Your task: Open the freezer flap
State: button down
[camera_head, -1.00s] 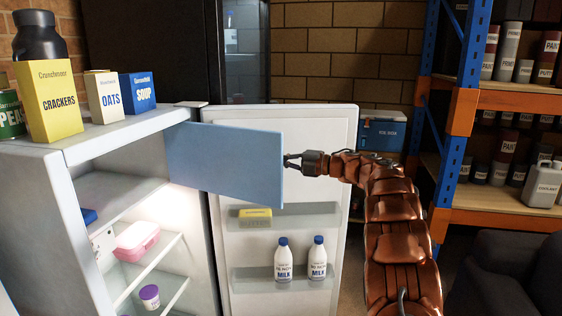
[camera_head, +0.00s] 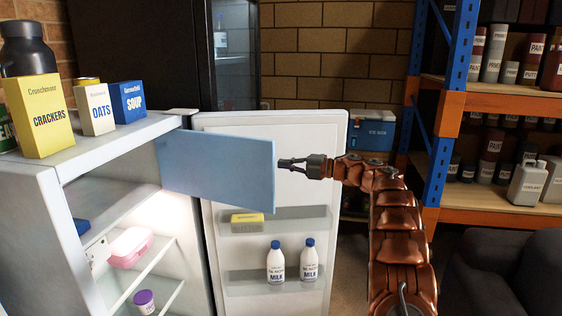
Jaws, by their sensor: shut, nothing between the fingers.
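The freezer flap (camera_head: 216,171) is a light blue panel at the top of the open fridge (camera_head: 97,155). It stands swung out from the compartment on its left edge side, in front of the open fridge door (camera_head: 262,132). My gripper (camera_head: 283,163) is shut and empty. Its tips are at the flap's right edge; I cannot tell whether they touch it.
Milk bottles (camera_head: 276,262) and a yellow pack (camera_head: 247,217) sit in the door. A pink box (camera_head: 131,247) and a purple-lidded tub (camera_head: 145,300) are inside. Crackers (camera_head: 41,115), oats (camera_head: 96,109) and soup (camera_head: 129,101) stand on top. A paint rack (camera_head: 490,125) stands right.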

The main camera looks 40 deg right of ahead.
jog(key=shift+s+d+p, duration=0.2)
jog(key=shift+d+p, duration=0.6)
jog(key=shift+d, duration=1.55)
